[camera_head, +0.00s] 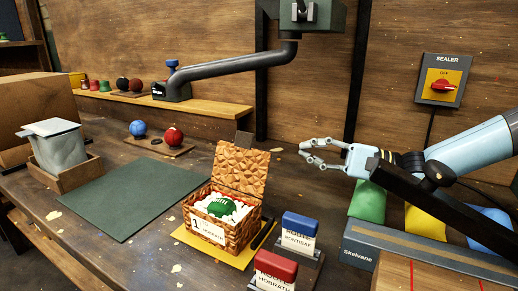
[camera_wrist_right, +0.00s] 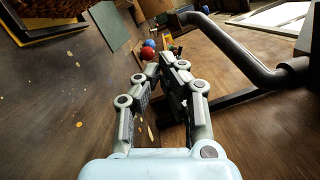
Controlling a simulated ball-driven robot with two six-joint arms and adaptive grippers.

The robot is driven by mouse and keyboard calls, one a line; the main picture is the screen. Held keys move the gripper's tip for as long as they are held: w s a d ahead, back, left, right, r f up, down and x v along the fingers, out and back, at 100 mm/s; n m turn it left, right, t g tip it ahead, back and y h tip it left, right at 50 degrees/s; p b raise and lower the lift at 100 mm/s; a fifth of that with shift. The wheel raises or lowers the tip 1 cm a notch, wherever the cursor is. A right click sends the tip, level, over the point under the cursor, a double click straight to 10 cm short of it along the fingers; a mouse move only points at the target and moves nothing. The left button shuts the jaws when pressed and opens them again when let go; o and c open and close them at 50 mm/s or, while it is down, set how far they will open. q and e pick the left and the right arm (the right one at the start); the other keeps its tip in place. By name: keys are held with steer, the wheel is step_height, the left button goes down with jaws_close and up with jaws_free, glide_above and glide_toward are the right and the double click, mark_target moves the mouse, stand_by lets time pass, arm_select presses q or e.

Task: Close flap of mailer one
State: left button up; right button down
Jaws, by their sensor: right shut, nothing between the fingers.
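Mailer one (camera_head: 219,227) is a brown box with a woven-looking surface and a label reading 1. It stands on a yellow mat, holding a green ball in white packing. Its flap (camera_head: 242,168) is open and stands upright at the back edge. My right gripper (camera_head: 305,152) is shut and empty, in the air to the right of and behind the flap, apart from it. In the right wrist view, the gripper's fingertips (camera_wrist_right: 168,62) meet with nothing between them. Only part of the mailer (camera_wrist_right: 45,8) shows there, at the upper left. My left gripper is in neither view.
Blue (camera_head: 300,228) and red (camera_head: 274,268) stamps stand right of the mailer. A dark green mat (camera_head: 105,200) lies left. Red (camera_head: 173,136) and blue (camera_head: 138,128) balls sit behind. A dark pipe (camera_head: 235,65) crosses above. A rack of coloured bags (camera_head: 425,222) stands under my right arm.

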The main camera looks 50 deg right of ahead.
mark_target(243, 136)
steer(key=w+a+r+b, duration=0.2)
steer(key=w+a+b, duration=0.1)
steer(key=w+a, duration=0.4)
steer(key=shift+w+a+r, duration=0.2)
steer(key=shift+w+a, duration=0.15)
steer(key=shift+a, duration=0.05)
steer(key=shift+s+a+r+n+p, duration=0.2)
steer(key=shift+a+r+n+p, duration=0.25)
steer(key=shift+a, duration=0.15)
steer(key=shift+s+a+r+n+p, duration=0.15)
steer(key=shift+a+r+n+p, duration=0.25)
steer(key=shift+a, duration=0.2)
steer(key=shift+f, duration=0.1)
